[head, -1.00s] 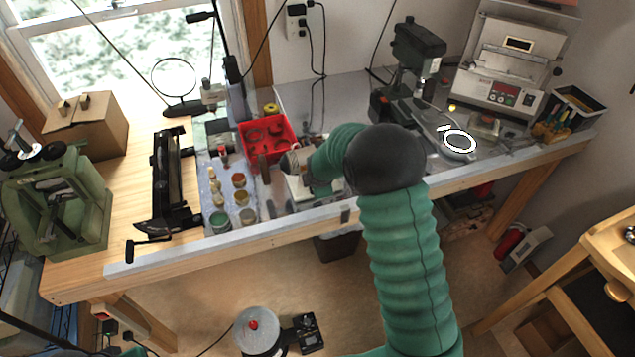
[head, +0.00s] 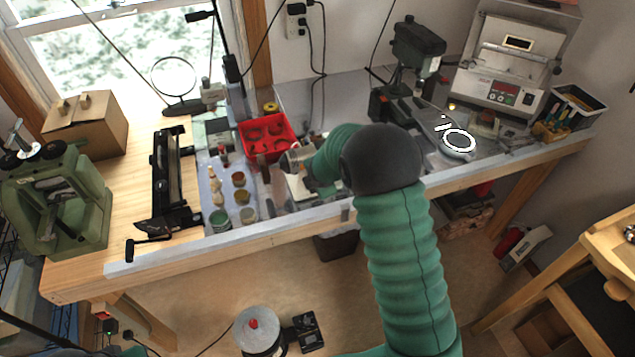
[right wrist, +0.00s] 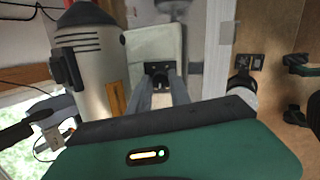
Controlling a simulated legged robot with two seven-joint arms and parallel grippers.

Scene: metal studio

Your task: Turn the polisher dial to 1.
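The polisher (right wrist: 152,40) is a pale box-like body in the right wrist view, with a black plate and a small black dial (right wrist: 158,69) on its near face. In the head view its pale base (head: 300,188) is largely hidden behind my right arm. My right gripper (right wrist: 160,80) points at the dial, its two grey fingers apart on either side of it. I cannot tell whether they touch the dial, and the dial's setting is too small to read. My right gripper also shows in the head view (head: 288,160), above the bench. My left gripper is not in view.
A red tray (head: 268,136) is close behind my right gripper. Several small jars (head: 240,197) stand left of it. A beige cylinder (right wrist: 90,70) with dark stripes stands beside the polisher. A drill press (head: 415,55) stands to the right.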

